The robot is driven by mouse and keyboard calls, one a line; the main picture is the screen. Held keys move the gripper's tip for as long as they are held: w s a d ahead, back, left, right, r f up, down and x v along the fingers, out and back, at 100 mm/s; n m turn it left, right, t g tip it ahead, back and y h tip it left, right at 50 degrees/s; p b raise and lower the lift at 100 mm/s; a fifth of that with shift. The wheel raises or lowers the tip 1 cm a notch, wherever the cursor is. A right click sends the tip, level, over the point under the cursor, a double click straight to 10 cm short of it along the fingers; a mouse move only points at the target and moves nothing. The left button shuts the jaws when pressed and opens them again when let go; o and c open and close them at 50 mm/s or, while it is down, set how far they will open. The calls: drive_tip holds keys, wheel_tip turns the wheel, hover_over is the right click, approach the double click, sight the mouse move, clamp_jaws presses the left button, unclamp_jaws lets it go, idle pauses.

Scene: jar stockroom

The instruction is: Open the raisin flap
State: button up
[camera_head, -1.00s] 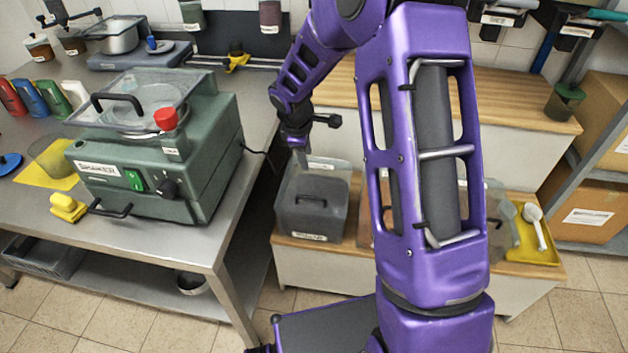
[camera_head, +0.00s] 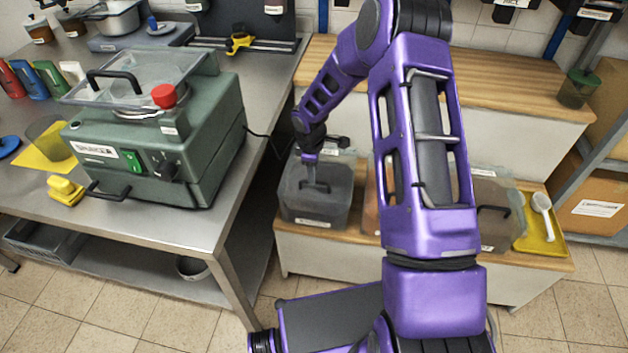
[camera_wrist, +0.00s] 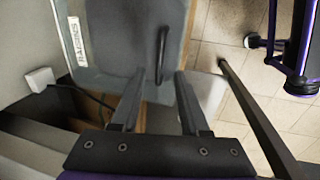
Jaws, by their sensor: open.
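The raisin bin (camera_head: 300,206) is a dark translucent container standing on the low wooden step, left of my arm. In the wrist view its grey flap (camera_wrist: 120,40) looks shut and carries a white label reading RAISINS (camera_wrist: 76,40). A black bar handle (camera_wrist: 163,50) stands out from the flap. My gripper (camera_wrist: 160,72) is open, with its two fingers on either side of the handle's near end. In the head view my gripper (camera_head: 316,186) is at the front of the bin; whether a finger touches the handle cannot be told.
The steel table (camera_head: 215,215) with the green machine (camera_head: 165,140) stands close on the left. Further bins are partly hidden behind my arm. A yellow tray (camera_head: 540,238) with a white scoop (camera_head: 543,212) lies at the right end of the step. A wooden shelf (camera_head: 500,75) rises behind.

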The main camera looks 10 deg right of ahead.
drive_tip(key=shift+w+d+f, duration=0.1)
drive_tip(key=shift+w+f, duration=0.15)
drive_tip(key=shift+f, duration=0.85)
drive_tip(key=shift+w+d+f, duration=0.1)
drive_tip(key=shift+w+f, duration=0.1)
drive_tip(key=shift+f, duration=0.9)
drive_tip(key=shift+c, duration=0.2)
clamp_jaws()
